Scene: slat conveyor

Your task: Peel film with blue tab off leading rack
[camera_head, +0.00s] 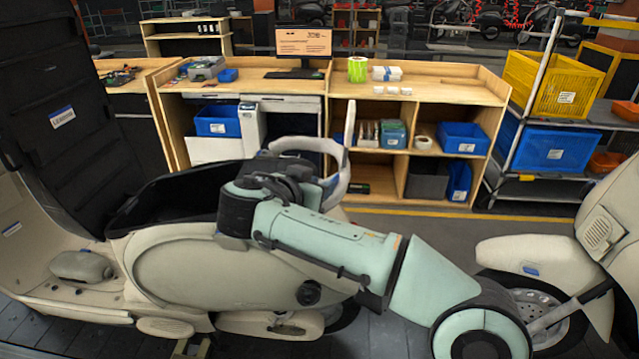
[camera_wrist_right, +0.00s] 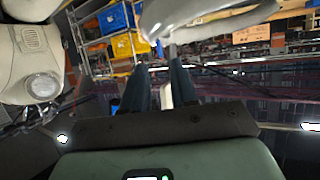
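The leading cream scooter (camera_head: 190,265) stands across the front of the head view. Its pale rear rack (camera_head: 335,180) is a looped rail behind my right wrist, which hides part of it. A thin white upright piece (camera_head: 350,125) rises beside the rack; I cannot tell if it is film. A pale, smooth part, probably the rack, crosses the top of the wrist view (camera_wrist_right: 190,18). My right gripper (camera_wrist_right: 160,75) has its dark fingers apart close below this part, with a narrow whitish piece showing between them. My left gripper is out of view.
A second scooter (camera_head: 605,225) stands at the right, with a small blue tag low on its front. Wooden shelving (camera_head: 430,85) with a monitor and blue bins stands behind. A trolley with yellow (camera_head: 548,85) and blue crates is at the back right.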

